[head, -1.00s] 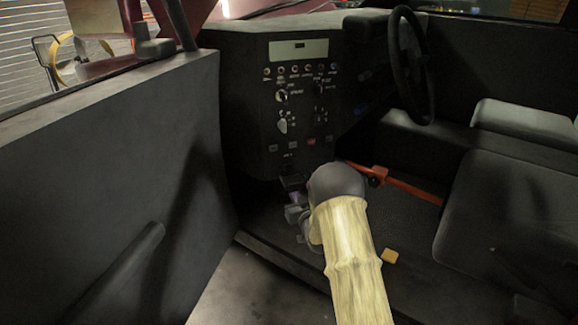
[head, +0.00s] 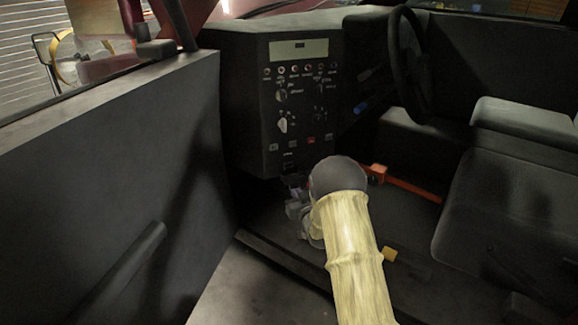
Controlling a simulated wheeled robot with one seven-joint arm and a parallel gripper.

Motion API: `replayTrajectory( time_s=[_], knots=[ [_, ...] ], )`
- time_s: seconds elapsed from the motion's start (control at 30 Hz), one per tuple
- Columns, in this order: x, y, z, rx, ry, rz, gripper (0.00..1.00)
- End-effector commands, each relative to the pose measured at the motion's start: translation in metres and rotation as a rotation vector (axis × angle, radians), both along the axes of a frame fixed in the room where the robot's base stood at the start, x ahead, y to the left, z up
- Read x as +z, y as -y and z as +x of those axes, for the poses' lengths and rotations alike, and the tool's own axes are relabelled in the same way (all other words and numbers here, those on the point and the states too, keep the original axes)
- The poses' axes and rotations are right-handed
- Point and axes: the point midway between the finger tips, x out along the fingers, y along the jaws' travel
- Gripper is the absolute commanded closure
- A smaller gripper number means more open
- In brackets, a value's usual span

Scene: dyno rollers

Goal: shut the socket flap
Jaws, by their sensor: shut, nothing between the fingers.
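The black dash panel (head: 284,110) stands ahead of me, left of the steering wheel. At its lower edge, under a small white label, is a small dark piece (head: 288,166) that looks like the socket flap. It is black on black, and I cannot tell whether it lies flush or stands open. My gripper (head: 292,183) is just below it, low in front of the panel, shut and empty. My own wrist and pale-sleeved arm hide part of the gripper and the area to its right. I cannot tell whether the fingertips touch the flap.
An orange-red bar (head: 405,185) runs behind my wrist to the right. The steering wheel (head: 408,60) and seat (head: 500,215) are at the right. The open door (head: 110,180) closes off the left. A yellow block (head: 390,254) lies on the floor.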

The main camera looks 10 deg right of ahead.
Motion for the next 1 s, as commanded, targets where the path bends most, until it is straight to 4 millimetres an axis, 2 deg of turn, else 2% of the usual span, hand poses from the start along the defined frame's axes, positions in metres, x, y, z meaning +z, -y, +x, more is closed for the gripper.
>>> replayTrajectory(
  time_s=[0.03,1.0],
  knots=[
    [0.017,-0.002,0.005,0.002,0.033,0.003,1.00],
    [0.039,-0.001,-0.002,0.003,0.015,0.001,1.00]
  ],
)
